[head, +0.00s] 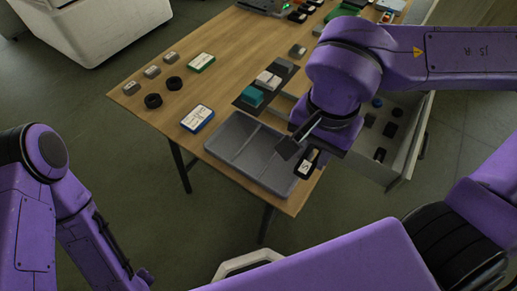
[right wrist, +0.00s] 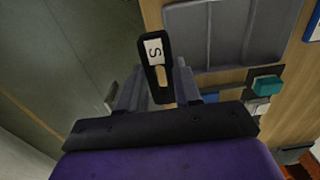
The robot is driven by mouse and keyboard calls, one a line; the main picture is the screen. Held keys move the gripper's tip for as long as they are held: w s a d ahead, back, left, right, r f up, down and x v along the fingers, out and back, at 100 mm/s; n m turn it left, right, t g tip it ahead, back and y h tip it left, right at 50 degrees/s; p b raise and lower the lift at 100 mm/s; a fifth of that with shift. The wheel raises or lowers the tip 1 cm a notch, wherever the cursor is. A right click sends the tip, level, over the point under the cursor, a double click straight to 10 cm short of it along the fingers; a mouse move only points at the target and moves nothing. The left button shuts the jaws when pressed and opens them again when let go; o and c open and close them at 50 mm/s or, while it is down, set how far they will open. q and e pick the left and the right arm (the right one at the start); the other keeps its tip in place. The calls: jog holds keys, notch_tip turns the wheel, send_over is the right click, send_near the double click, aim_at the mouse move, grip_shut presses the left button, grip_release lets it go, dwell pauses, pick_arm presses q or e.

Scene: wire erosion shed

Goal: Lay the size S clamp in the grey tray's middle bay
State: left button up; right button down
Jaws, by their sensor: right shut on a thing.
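The size S clamp (head: 307,166) is a small black piece with a white label reading S. In the right wrist view the clamp (right wrist: 155,62) stands out between the fingertips, its label facing the camera. My right gripper (head: 303,146) is shut on it, at the right end of the grey tray. The grey tray (head: 229,135) lies at the table's near corner, split by dividers into bays, and the visible bays look empty. It also shows at the top of the right wrist view (right wrist: 186,40). My left arm is at the lower left; its gripper is not visible.
A dark mat (head: 243,105) with a teal block (head: 252,97) and paler blocks lies behind the tray. A blue-edged card (head: 197,118), a green-edged card (head: 201,62) and black rings (head: 153,100) lie left. An open drawer (head: 405,150) holding dark pieces is at right.

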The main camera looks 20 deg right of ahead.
jog(key=w+p, duration=0.2)
jog(key=p, duration=0.1)
jog(key=b, duration=0.3)
send_over(258, 152)
jog(key=s, duration=0.1)
jog(key=f, duration=0.8)
jog(key=shift+d+f, duration=0.15)
jog(key=shift+d, duration=0.1)
jog(key=shift+w+a+f, duration=0.2)
jog(key=shift+w+f, duration=0.15)
jog(key=shift+f, duration=0.2)
notch_tip(258, 152, down, 3)
jog(key=shift+w+a+f, duration=0.1)
jog(key=shift+w+f, duration=0.05)
jog(key=shift+f, duration=0.05)
pick_arm(q)
jog(key=shift+r, duration=0.65)
pick_arm(e)
jog(key=shift+f, duration=0.1)
jog(key=c, duration=1.1)
grip_release()
jog(key=shift+o, duration=0.2)
